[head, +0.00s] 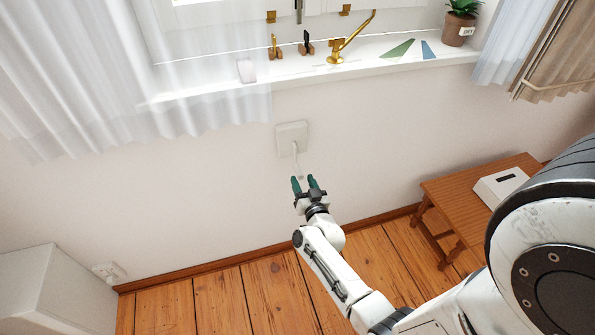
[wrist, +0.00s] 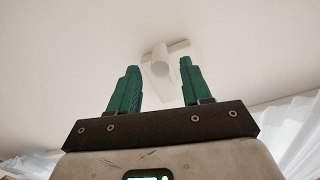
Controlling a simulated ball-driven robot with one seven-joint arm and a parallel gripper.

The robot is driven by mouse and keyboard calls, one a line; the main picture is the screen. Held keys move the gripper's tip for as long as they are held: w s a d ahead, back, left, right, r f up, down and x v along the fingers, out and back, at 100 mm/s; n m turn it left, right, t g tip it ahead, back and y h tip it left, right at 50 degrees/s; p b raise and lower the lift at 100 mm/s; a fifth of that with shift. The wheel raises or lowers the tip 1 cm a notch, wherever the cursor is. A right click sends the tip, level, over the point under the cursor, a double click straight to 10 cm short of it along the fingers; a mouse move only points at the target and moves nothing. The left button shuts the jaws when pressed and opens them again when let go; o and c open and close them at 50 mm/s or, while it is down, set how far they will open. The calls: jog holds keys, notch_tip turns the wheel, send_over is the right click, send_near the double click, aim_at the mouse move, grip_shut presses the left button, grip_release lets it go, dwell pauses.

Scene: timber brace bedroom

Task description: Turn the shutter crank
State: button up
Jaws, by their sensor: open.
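The shutter crank (head: 297,158) is a thin white handle hanging from a white square wall plate (head: 287,132) below the windowsill. Its lower end comes close to my gripper (head: 304,181) in the head view. My gripper is open, with two green fingers pointing up toward the wall. In the wrist view, a pale cylindrical part of the crank (wrist: 160,58) appears between the fingertips, with the plate behind it. I cannot tell how far the fingers are from the crank, or whether they touch it. Nothing appears gripped.
Above are the windowsill (head: 385,52), with brass fittings and a potted plant (head: 459,24), and a sheer curtain (head: 190,90) at left. A wooden table (head: 460,193) with a white box (head: 500,186) stands at right. A white cabinet (head: 50,290) stands lower left. The wall around the crank is clear.

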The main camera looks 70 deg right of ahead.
aim_at(296, 165)
jog(key=b+x, duration=0.1)
jog(key=x, duration=0.5)
grip_shut()
dwell(0.4)
